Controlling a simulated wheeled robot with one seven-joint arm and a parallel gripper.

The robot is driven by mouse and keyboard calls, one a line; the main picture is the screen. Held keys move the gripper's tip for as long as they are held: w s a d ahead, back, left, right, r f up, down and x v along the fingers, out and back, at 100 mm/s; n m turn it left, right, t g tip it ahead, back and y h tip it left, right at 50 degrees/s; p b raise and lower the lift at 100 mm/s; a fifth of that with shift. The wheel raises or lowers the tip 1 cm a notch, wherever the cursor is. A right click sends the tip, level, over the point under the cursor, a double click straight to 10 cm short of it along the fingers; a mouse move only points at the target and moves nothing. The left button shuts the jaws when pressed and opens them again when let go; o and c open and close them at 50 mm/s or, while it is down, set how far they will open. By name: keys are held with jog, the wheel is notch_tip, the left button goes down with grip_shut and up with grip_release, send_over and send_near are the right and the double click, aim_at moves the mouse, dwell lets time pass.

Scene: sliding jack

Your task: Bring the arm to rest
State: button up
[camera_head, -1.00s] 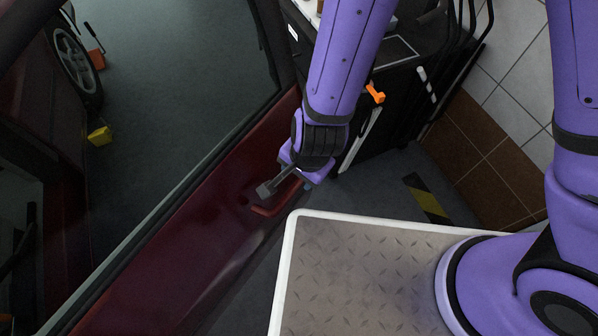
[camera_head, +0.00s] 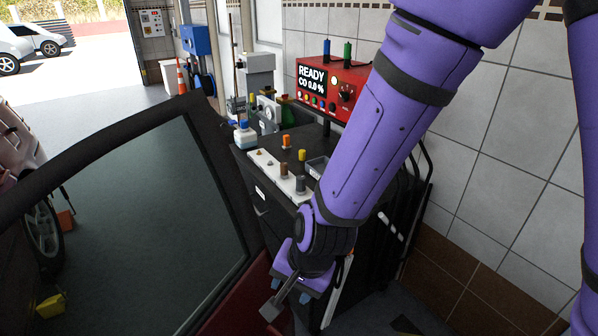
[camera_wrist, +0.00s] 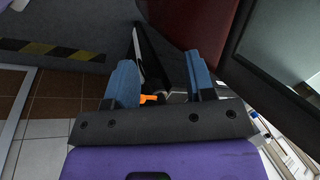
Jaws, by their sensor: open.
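My gripper (camera_head: 290,291) is at the lower middle of the head view, beside the dark red car door (camera_head: 232,318). It points down and its jaws are apart. In the wrist view its two blue fingers (camera_wrist: 161,80) stand well apart with nothing held between them. Part of the red door (camera_wrist: 195,25) shows beyond the fingers at the upper right of the wrist view. My purple arm reaches down to it from the upper right of the head view. The door's handle is not visible now.
A black cabinet (camera_head: 262,212) with several small items on top stands close behind my gripper. A red device (camera_head: 335,90) reading READY stands above it. A tiled wall (camera_head: 500,140) is on the right. Open floor (camera_head: 120,230) shows through the door window.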

jog(key=w+d+r+n+t, duration=0.2)
jog(key=w+d+r+n, duration=0.15)
jog(key=d+r, duration=1.2)
jog(key=s+d+r+h, duration=0.1)
jog(key=s+d+r, duration=0.4)
jog(key=d, duration=0.3)
jog(key=s+d+r+t+h, duration=0.1)
jog(key=s+d+r+h, duration=0.1)
jog(key=s+d+r, duration=0.3)
jog(key=d+r, duration=0.3)
jog(key=shift+s+r+t, duration=0.2)
jog(key=shift+s+t, duration=0.1)
jog(key=shift+s, duration=0.05)
jog(key=shift+n, duration=0.25)
